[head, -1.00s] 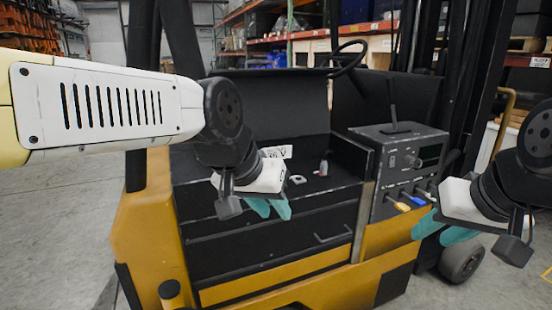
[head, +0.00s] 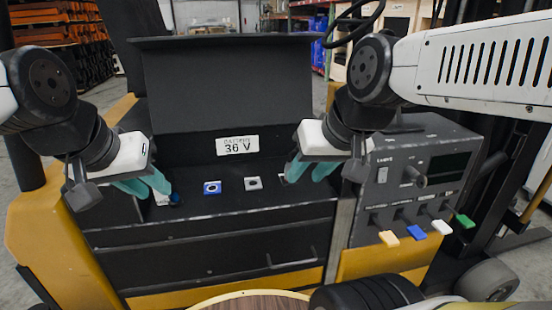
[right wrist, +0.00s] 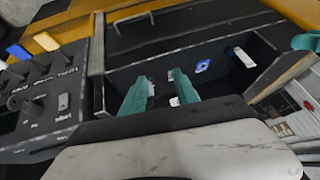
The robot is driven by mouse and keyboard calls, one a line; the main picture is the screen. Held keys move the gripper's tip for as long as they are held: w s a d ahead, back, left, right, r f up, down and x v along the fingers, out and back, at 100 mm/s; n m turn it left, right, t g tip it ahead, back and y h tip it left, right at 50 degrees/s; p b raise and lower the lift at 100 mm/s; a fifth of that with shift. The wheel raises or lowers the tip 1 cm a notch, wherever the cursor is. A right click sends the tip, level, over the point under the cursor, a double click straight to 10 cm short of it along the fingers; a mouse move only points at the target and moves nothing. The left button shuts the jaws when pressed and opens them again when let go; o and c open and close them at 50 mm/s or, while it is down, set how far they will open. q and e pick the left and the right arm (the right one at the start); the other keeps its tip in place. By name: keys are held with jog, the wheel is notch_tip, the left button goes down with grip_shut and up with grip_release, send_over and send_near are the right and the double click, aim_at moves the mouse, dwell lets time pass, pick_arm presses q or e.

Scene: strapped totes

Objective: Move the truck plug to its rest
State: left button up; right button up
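I cannot tell for sure which piece is the truck plug. A small white piece with a blue end (right wrist: 244,57) lies in the black battery compartment; in the head view it is partly behind my left gripper (head: 146,186). Another small pale piece (right wrist: 150,88) shows beside a finger of my right gripper (right wrist: 158,97), partly hidden. A blue square block with a dark hole (head: 212,187) and a grey one (head: 253,183) sit on the compartment floor. My right gripper, also in the head view (head: 308,172), is open above the compartment's right end. My left gripper is open above its left end.
A white 36 V label (head: 238,145) is on the compartment's back wall. A grey control box (head: 415,170) with yellow, blue, white and green tabs stands at the right. A round wooden top (head: 250,303) shows at the bottom edge.

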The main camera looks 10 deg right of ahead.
jog(key=shift+o, duration=1.4)
jog(key=n+g+h, duration=0.2)
jog(key=n+g, duration=0.4)
jog(key=n, duration=1.1)
send_over(290, 162)
notch_tip(290, 162, down, 5)
jog(key=shift+f, duration=0.2)
jog(key=shift+w+f+n, duration=0.25)
jog(key=shift+f+n, duration=0.05)
jog(key=shift+n, duration=0.1)
jog(key=shift+f, duration=4.5)
